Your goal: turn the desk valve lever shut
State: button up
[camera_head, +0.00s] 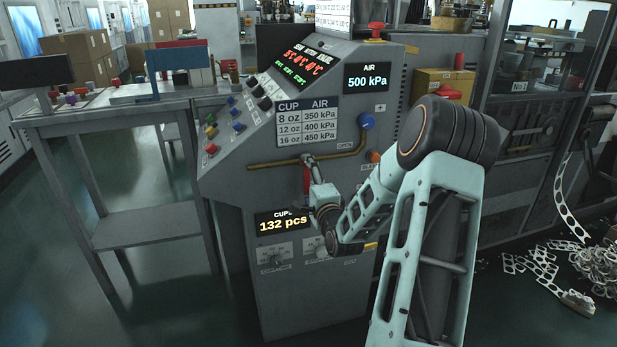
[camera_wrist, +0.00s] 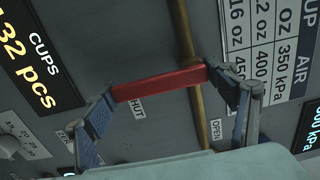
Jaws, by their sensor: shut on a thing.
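The red valve lever (camera_wrist: 160,85) lies between the two blue-grey fingers of my gripper (camera_wrist: 161,84) in the wrist view, with a fingertip at each end. My gripper is shut on it. The lever stands crosswise to the brass pipe (camera_wrist: 186,30). It extends from the pipe toward the "SHUT" label (camera_wrist: 138,108); the "OPEN" label (camera_wrist: 217,135) is beside the pipe. In the head view the lever (camera_head: 306,182) hangs down from the pipe (camera_head: 272,164), partly hidden by my gripper (camera_head: 313,170).
The grey console (camera_head: 235,178) carries buttons, a blue knob (camera_head: 366,121) and an air display (camera_head: 367,77) reading 500 kPa. A cup table lists several pressures. The cups display (camera_head: 283,221) reads 132 pcs. A metal bench (camera_head: 90,120) stands left; scrap strips (camera_head: 535,262) lie right.

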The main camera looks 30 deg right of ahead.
jog(key=shift+s+d+f, duration=0.1)
jog(key=shift+f, duration=0.1)
jog(key=o, duration=1.7)
jog(key=shift+c, duration=0.2)
jog(key=shift+r, duration=0.1)
jog(key=v, duration=1.2)
